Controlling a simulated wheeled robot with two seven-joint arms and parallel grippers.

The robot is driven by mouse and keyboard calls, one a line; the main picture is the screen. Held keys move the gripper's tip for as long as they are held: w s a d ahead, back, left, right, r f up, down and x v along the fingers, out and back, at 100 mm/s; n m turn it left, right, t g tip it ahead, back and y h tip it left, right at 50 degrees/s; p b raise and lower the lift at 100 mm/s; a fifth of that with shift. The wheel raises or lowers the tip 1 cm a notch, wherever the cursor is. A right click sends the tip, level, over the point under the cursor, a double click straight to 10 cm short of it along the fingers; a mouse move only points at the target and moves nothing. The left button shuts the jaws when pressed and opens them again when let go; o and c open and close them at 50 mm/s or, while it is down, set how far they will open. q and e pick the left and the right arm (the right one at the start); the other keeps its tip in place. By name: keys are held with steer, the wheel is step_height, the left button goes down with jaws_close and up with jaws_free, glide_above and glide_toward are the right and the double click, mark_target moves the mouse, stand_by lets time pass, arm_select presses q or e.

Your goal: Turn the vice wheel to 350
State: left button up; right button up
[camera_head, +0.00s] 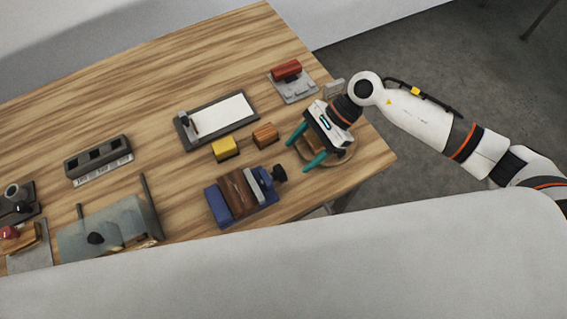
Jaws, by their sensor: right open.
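The vice (212,206) is a blue block with a brown wooden piece (237,193) between its jaws, near the table's front right. A small black wheel or knob (280,173) sticks out from its right end; any marks on it are too small to read. My right gripper (304,148) has two teal fingers spread apart, with nothing seen between them. It is up and to the right of the black wheel, apart from it in the picture. My left gripper is out of view.
A round wooden plate (344,156) is partly hidden under my right gripper. A yellow block (225,148) and an orange-brown block (265,135) lie behind the vice. A framed white pad (223,113) and a red-handled tool (286,70) stand farther back. The table (100,110) is bare at the back left.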

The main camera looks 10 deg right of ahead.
mark_target(283, 169)
steer(key=x, duration=0.3)
steer(key=p+x, duration=0.1)
steer(key=x, duration=0.2)
steer(key=shift+a+r, duration=0.2)
steer(key=shift+r, duration=0.05)
steer(key=shift+s+a+f, duration=0.15)
steer(key=shift+a+f, duration=0.05)
steer(key=shift+f, duration=0.25)
steer(key=c, duration=1)
steer(key=shift+f+g+b, duration=0.1)
steer(key=shift+g+b, duration=0.3)
steer(key=shift+b, duration=0.25)
steer(key=m+g+b, duration=0.1)
steer(key=b, duration=0.2)
steer(key=w+m+g+h+b, duration=0.1)
steer(key=g+b, duration=0.1)
steer(key=b, duration=0.1)
steer(key=shift+a+f+b, duration=0.15)
steer(key=shift+b, duration=0.2)
steer(key=shift+m+g+b, duration=0.5)
steer(key=shift+g+b, duration=0.2)
steer(key=shift+b, duration=0.05)
steer(key=shift+r, duration=0.2)
